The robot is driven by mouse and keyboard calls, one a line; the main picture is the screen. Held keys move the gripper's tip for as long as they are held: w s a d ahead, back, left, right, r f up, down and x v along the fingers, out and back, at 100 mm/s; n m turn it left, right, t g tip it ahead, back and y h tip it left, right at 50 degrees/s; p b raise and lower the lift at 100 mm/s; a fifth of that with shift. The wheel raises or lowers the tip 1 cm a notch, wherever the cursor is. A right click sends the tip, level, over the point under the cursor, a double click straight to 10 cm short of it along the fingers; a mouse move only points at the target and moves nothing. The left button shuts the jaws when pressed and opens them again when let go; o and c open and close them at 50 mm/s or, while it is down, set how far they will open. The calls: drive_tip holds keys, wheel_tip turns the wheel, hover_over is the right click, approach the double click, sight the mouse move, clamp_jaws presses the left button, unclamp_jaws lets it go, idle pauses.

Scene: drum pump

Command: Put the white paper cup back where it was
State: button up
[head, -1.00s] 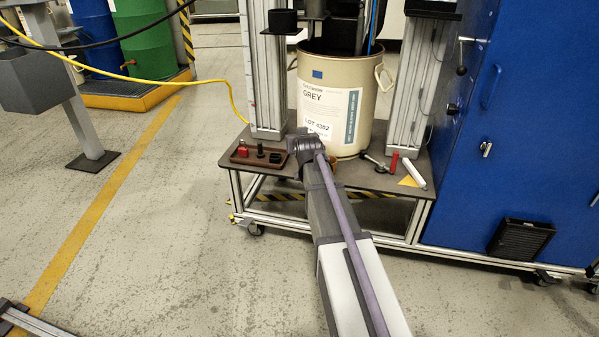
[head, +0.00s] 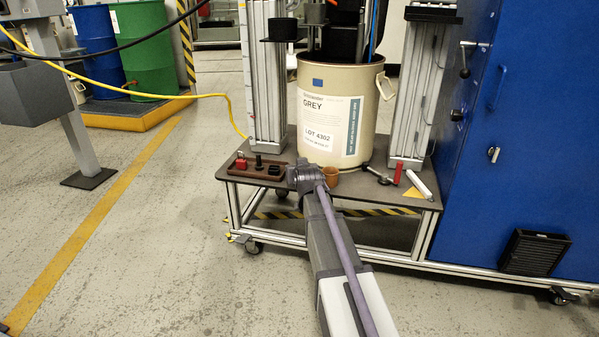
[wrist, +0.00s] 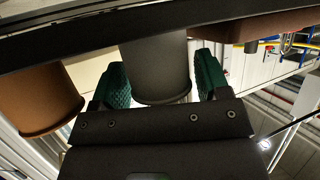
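The task's cup, looking grey in the shade, shows in the wrist view (wrist: 156,68) between the green fingers of my gripper (wrist: 163,80). The wrist picture is upside down, and the cup appears upright with its rim toward the palm. The fingers stand on both sides of the cup. The left one is very close to it, and a narrow gap seems to show at the right one. The cup's base is hidden behind the dark table edge. In the head view my gripper (head: 304,178) is at the table's front edge and hides the cup.
A brown cup (head: 332,178) stands close beside my gripper and also shows in the wrist view (wrist: 38,98). A brown tray (head: 243,173) with small parts lies to the left. A cream drum (head: 337,110) stands behind. A red item (head: 397,172) and white tube (head: 419,184) lie right.

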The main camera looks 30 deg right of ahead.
drive_tip(key=shift+o, duration=0.8)
drive_tip(key=shift+r+p, duration=0.3)
drive_tip(key=p+v, duration=0.4)
drive_tip(key=v, duration=0.8)
drive_tip(key=s+a+f+n+g+y, duration=0.2)
drive_tip(key=s+a+f+g, duration=0.35)
drive_tip(key=s+a, duration=0.5)
drive_tip(key=s+a+f+n+g+y, duration=0.1)
drive_tip(key=s+a+f+g+y, duration=0.1)
drive_tip(key=s+a+f+g, duration=0.6)
wheel_tip(320, 180, up, 59)
drive_tip(key=s+p, duration=0.2)
drive_tip(key=p, duration=5.4)
drive_tip(key=shift+s+a+f+t, duration=0.2)
drive_tip(key=shift+f+t, duration=0.05)
drive_tip(key=shift+t, duration=0.1)
